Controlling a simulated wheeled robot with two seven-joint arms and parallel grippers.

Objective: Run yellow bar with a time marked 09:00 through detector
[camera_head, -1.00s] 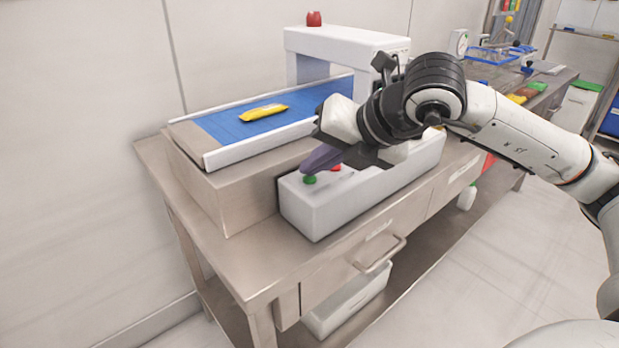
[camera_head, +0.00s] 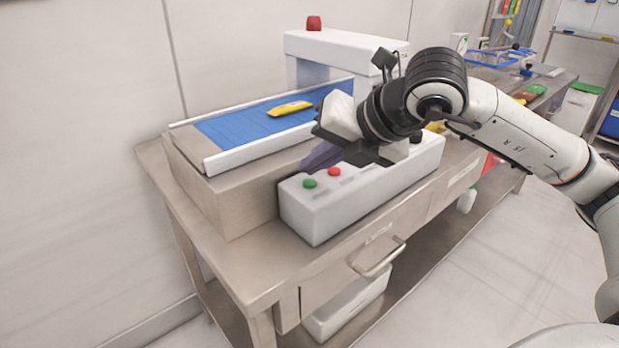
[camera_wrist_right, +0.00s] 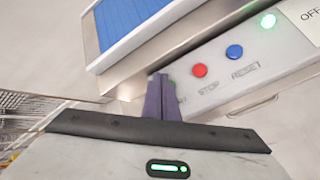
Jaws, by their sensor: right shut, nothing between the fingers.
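The yellow bar (camera_head: 290,108) lies on the blue conveyor belt (camera_head: 235,127), a little in front of the white detector arch (camera_head: 345,46). Its time marking is too small to read. My right gripper (camera_head: 312,163), with purple fingers, is shut and empty beside the white control box (camera_head: 325,215). The green button (camera_head: 309,183) and red button (camera_head: 334,171) show on the box, apart from the fingers. In the right wrist view the closed fingers (camera_wrist_right: 163,98) are near the red STOP button (camera_wrist_right: 199,70) and blue RESET button (camera_wrist_right: 234,51); a green light (camera_wrist_right: 267,20) glows. My left gripper is not in view.
A red lamp (camera_head: 314,23) tops the arch. My right arm hides part of the box and the belt's far side. A blue-rimmed tray (camera_head: 490,57) and other items stand farther along the steel table (camera_head: 235,262). The table's near left corner is clear.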

